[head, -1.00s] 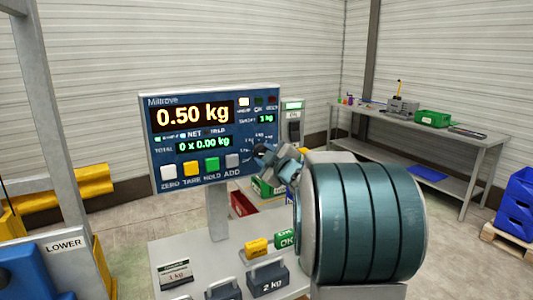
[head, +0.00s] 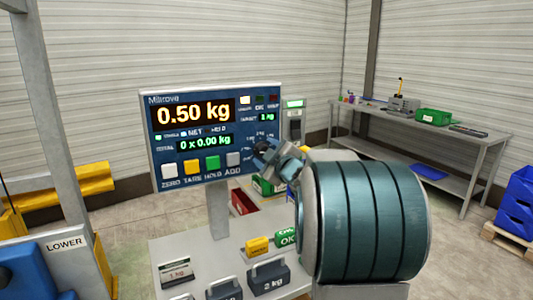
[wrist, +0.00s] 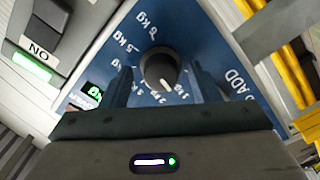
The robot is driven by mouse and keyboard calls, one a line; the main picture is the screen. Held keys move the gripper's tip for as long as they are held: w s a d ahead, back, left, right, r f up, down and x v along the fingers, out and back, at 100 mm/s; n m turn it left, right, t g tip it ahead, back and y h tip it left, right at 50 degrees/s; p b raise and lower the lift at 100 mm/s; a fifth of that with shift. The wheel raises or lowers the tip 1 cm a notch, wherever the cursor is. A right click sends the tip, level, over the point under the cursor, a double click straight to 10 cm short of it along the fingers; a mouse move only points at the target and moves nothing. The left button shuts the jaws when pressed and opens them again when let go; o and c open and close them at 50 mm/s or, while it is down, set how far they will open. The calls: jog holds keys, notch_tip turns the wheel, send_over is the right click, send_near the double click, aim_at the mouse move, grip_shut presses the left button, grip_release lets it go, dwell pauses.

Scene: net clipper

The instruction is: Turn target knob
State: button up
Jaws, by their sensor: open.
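The target knob (wrist: 160,68) is a dark round dial with a white pointer line, set on the blue panel face with kg marks around it. In the wrist view its pointer points down and slightly right. My gripper (wrist: 162,76) is open, with one finger on each side of the knob; I cannot tell whether they touch it. In the head view my gripper (head: 264,154) is at the right side of the blue scale panel (head: 190,103) and hides the knob. The panel shows 0.50 kg, and its small target display (head: 267,117) appears to read 1 kg.
White, yellow, green and grey buttons line the panel's lower edge. Weights, including a 2 kg block (head: 268,277), stand on the grey table (head: 190,248) below. A workbench (head: 470,145) stands back right.

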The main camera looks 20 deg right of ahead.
jog(key=s+b, duration=0.1)
jog(key=s, duration=1.2)
jog(key=shift+s+d, duration=0.15)
jog(key=shift+s, duration=0.1)
